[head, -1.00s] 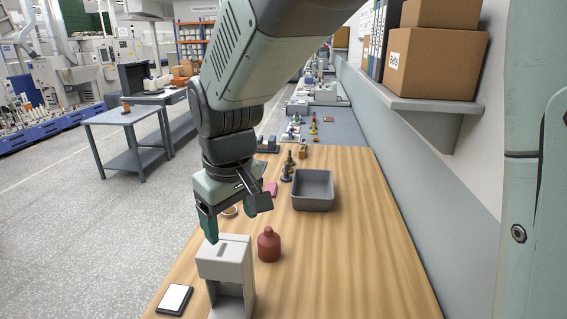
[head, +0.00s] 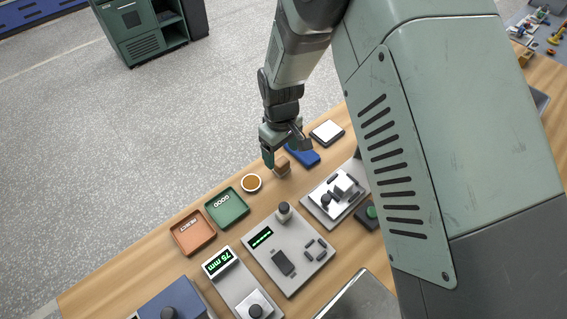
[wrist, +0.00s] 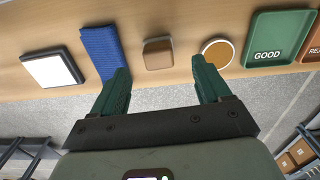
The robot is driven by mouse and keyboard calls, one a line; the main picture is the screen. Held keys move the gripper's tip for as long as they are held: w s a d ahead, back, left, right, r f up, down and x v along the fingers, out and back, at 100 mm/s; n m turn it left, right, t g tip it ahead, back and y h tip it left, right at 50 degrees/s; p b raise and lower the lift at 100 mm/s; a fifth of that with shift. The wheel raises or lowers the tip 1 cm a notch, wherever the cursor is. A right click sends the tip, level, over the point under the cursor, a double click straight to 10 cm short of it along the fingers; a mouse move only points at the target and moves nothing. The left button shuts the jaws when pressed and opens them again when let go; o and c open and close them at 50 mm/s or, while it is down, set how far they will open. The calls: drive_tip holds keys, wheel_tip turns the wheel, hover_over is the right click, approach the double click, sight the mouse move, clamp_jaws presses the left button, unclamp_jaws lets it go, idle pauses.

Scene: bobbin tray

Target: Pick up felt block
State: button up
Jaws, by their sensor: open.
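A small brown block (head: 282,167) with rounded edges sits on the wooden table near its far edge. It looks like the felt block, though its material cannot be made out. In the wrist view the brown block (wrist: 158,53) lies ahead of the fingertips, within the gap between them and apart from both. My gripper (head: 286,154) is open and empty, over the edge area by the block. Its green fingers are spread wide in the wrist view (wrist: 161,76). The head view does not clearly show its height above the block.
A blue ribbed piece (wrist: 101,52) and a white-topped pad (wrist: 52,69) lie left of the block in the wrist view; a round tin (wrist: 217,53) and the green GOOD tray (wrist: 248,40) lie right. Grey devices (head: 290,250) crowd the table's near side.

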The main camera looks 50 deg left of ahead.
sight(282, 162)
drive_tip(key=shift+w+f, duration=0.1)
drive_tip(key=shift+f, duration=2.7)
drive_tip(key=shift+c, duration=0.2)
drive_tip(key=c, duration=1.1)
wheel_tip(282, 162, up, 10)
drive_tip(key=shift+r, duration=0.1)
